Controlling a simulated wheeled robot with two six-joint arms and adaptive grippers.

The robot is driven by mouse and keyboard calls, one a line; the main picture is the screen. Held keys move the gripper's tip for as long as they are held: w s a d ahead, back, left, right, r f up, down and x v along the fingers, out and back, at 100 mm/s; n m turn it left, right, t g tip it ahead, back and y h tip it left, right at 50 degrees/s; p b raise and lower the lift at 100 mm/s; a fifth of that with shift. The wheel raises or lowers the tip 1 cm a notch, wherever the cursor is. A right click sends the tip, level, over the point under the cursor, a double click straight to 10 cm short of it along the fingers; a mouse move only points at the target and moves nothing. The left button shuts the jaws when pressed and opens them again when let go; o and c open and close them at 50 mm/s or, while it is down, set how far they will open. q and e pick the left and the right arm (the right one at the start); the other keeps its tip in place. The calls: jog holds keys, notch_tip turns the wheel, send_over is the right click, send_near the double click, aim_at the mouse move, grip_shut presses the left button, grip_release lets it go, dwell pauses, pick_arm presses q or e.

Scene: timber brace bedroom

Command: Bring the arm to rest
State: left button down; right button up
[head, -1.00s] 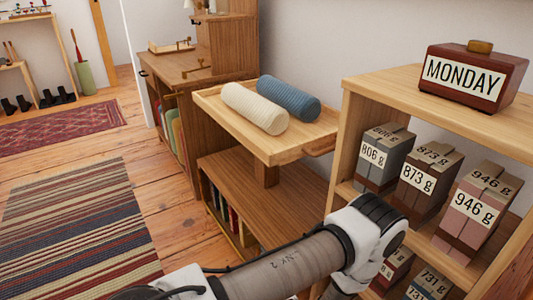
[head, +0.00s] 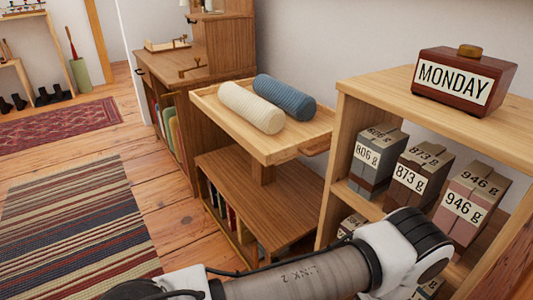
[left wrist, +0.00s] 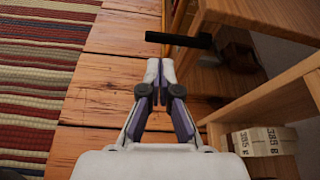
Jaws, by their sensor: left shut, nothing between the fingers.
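My left gripper (left wrist: 152,80) shows in the left wrist view with its fingers together and nothing between them. It points over the wooden floor (left wrist: 95,120), beside the lower parts of the wooden furniture. In the head view only links of my arm show, in front of the shelf unit's lower part, and no gripper is visible there. My right gripper is in neither view.
The shelf unit (head: 345,130) with several labelled boxes stands close to my arm. A wooden tray (head: 225,118) holds a cream roll (head: 252,108) and a blue roll (head: 285,97). A striped rug (head: 75,230) lies on open floor at left.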

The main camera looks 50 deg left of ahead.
pick_arm(q)
jog(key=shift+s+d, duration=0.1)
jog(key=shift+d, duration=0.4)
jog(key=s+d+f+n+g+h+p, duration=0.25)
jog(key=s+d+n+h, duration=0.7)
jog(key=n+h, duration=0.6)
notch_tip(320, 180, up, 38)
jog(key=n+y+p, duration=0.2)
jog(key=p, duration=3.6)
jog(key=shift+w+n+t, duration=0.25)
jog(key=shift+n+t, duration=0.1)
jog(key=shift+t, duration=0.1)
